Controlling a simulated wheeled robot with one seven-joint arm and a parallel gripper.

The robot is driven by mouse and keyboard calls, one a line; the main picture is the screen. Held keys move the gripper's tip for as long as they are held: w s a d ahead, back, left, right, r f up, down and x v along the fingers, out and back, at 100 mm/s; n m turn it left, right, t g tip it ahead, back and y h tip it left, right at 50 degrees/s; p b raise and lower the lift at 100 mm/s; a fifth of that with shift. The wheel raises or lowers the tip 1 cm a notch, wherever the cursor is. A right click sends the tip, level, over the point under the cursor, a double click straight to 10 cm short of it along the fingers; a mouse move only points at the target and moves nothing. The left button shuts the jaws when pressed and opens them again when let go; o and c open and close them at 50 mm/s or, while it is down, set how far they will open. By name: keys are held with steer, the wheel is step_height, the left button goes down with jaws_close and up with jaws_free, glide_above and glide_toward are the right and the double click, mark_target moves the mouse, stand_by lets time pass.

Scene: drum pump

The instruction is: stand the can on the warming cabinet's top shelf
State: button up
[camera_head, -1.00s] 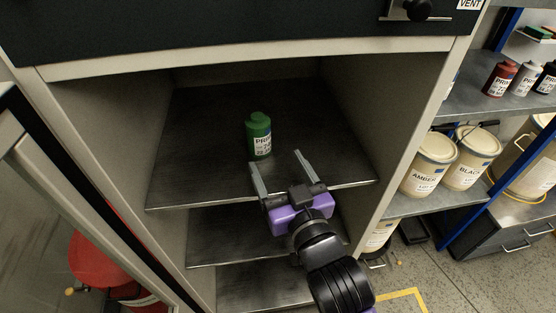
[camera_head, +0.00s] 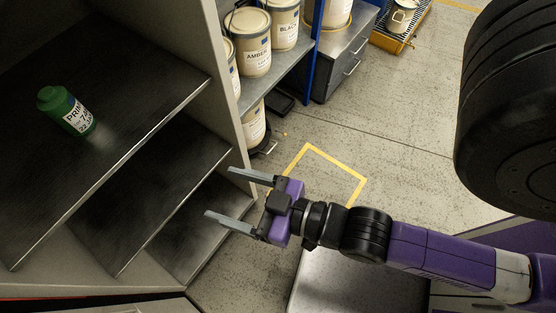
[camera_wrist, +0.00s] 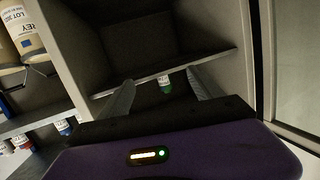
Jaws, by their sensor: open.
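The green can (camera_head: 67,110) with a white label stands on the top shelf (camera_head: 130,85) of the open cabinet, at the left of the head view. It appears upright and nothing touches it. My gripper (camera_head: 219,192) is open and empty, outside the cabinet and in front of the shelf edges, well apart from the can.
Two lower shelves (camera_head: 150,190) look empty. The cabinet's side wall (camera_head: 222,75) stands between the shelves and a rack with cream paint tins (camera_head: 252,42). A yellow-marked floor square (camera_head: 310,147) lies right of my gripper. Open floor (camera_head: 420,130) stretches to the right.

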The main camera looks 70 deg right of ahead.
steer(key=s+d+n+g, duration=0.1)
steer(key=s+d, duration=0.1)
steer(key=s, duration=0.8)
steer(key=shift+s+d+r+y, duration=0.3)
steer(key=shift+r, duration=0.15)
